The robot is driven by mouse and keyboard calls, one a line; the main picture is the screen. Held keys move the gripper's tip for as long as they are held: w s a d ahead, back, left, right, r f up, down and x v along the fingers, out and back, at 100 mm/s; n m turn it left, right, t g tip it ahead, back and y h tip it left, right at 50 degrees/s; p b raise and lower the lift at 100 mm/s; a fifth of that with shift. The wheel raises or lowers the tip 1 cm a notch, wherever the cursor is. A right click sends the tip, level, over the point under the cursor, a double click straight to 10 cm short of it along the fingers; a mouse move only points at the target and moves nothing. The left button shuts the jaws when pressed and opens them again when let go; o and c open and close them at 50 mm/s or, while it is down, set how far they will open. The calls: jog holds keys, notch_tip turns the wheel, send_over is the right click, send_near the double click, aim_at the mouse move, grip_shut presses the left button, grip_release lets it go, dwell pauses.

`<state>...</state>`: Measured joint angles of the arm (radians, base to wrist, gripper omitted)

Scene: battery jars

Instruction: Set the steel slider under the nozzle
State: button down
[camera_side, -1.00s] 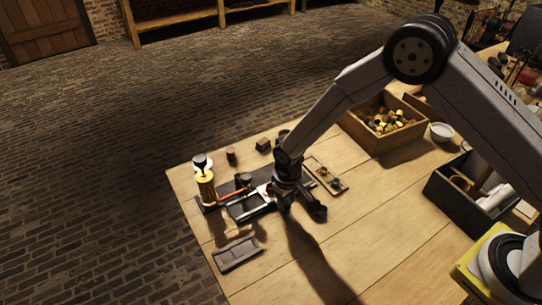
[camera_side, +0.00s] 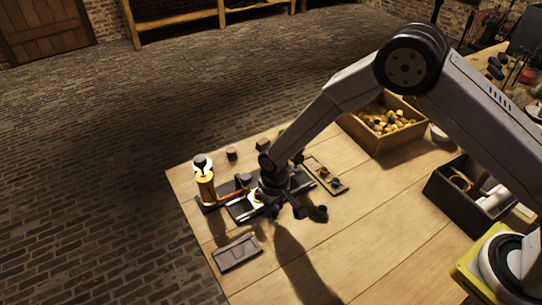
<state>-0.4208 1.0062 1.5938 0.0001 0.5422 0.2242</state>
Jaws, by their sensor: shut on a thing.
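My gripper (camera_side: 284,211) is low over the dark rail base (camera_side: 300,181) near the table's front left. It is shut on what appears to be the steel slider, mostly hidden by the fingers. A pale metal edge (camera_side: 257,197) shows just left of the gripper. The nozzle end of an orange-red tube (camera_side: 232,195) reaches from a glowing amber jar (camera_side: 205,186) at the left toward a dark knob (camera_side: 243,179). I cannot tell the exact gap between slider and nozzle.
A grey flat tray (camera_side: 237,252) lies in front. A dark short cylinder (camera_side: 319,213) stands right of my gripper. The table's front middle is clear.

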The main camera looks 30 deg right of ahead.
jog(key=a, duration=0.4)
jog(key=shift+a, duration=0.15)
jog(key=shift+c, duration=1.7)
grip_release()
jog(key=shift+r, duration=0.1)
jog(key=shift+r, duration=3.85)
